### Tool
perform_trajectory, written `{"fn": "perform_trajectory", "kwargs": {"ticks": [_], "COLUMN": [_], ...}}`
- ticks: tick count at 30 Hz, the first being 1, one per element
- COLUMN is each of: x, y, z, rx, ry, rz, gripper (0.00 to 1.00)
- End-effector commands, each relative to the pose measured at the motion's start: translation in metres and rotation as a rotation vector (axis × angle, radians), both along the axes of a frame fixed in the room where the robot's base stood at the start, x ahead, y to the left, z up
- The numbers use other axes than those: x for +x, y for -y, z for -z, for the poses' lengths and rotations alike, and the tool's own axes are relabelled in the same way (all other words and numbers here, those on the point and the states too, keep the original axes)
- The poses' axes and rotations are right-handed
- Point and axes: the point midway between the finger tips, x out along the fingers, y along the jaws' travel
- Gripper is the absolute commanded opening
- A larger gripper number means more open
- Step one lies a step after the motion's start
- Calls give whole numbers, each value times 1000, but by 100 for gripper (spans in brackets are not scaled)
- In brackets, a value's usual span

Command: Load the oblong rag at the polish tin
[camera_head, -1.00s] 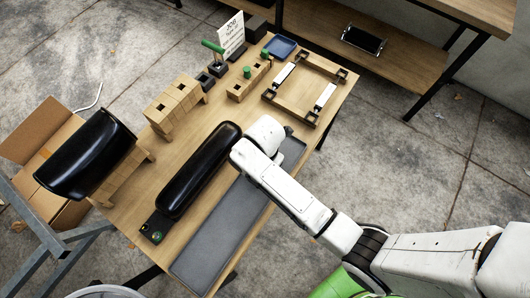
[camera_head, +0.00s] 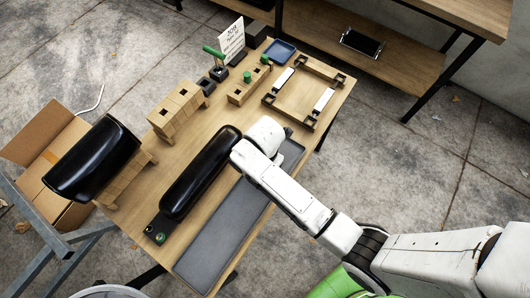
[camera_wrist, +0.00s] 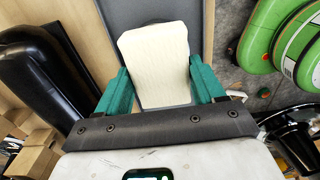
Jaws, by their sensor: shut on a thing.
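My gripper (camera_wrist: 157,82) has teal fingers and is shut on a cream, ribbed, oblong pad, which looks like the oblong rag (camera_wrist: 155,58). The rag sticks out beyond the fingers, above a long grey tray (camera_wrist: 120,12). I cannot tell whether it touches the tray. In the head view my white wrist hides both the fingers and the rag, over the tray's far part (camera_head: 215,240). I cannot pick out the polish tin surely; a small dark piece with a green ring (camera_head: 160,237) lies at the table's near left end.
A long black cushion (camera_head: 200,172) lies left of the tray. A black curved seat part (camera_head: 92,160) rests on wooden supports at left. Wooden blocks (camera_head: 178,106), a green-handled tool (camera_head: 214,52), a blue tray (camera_head: 281,50) and a wooden frame (camera_head: 291,106) stand farther back.

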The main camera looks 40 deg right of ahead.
Motion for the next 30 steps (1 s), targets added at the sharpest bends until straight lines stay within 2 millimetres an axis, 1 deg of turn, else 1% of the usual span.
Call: {"fn": "perform_trajectory", "kwargs": {"ticks": [1,6,18,30], "x": [0,1,1,0], "y": [0,0,0,0], "z": [-6,-19,-44,-45], "rx": [0,-1,0,-1], "ry": [1,1,3,1], "rz": [0,0,0,0], "gripper": [44,44,44,44]}}
